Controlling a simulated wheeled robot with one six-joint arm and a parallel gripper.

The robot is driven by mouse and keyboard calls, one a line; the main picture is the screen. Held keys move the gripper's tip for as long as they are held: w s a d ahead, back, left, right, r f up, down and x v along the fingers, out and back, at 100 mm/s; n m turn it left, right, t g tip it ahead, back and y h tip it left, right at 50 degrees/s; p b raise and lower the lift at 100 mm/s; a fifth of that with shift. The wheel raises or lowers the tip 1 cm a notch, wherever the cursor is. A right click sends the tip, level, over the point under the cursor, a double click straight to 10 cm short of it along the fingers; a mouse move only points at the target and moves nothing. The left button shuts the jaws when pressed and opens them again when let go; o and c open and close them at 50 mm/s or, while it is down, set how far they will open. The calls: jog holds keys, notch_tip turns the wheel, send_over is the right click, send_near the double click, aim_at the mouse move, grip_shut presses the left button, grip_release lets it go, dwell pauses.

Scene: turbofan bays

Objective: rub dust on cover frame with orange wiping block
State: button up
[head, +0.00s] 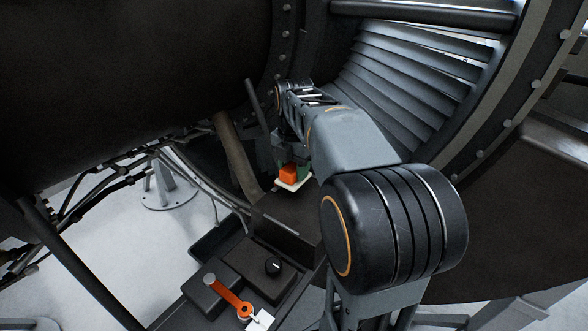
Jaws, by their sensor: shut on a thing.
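The orange wiping block (289,174) is in the middle of the head view, with a pale pad at its lower side. My gripper (291,158) is shut on it from above, and my arm hides part of the grip. The block is held low over a dark flat surface (290,207), which may be part of the cover frame. I cannot tell whether the pad touches that surface. No dust can be made out at this size.
Curved engine casing and grey vanes (405,80) rise close around my arm. Pipes and cables (120,165) run at left.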

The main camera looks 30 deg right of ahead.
jog(key=shift+r+b, duration=0.3)
jog(key=shift+r, duration=0.75)
jog(key=shift+r, duration=1.5)
jog(key=shift+s+f, duration=0.1)
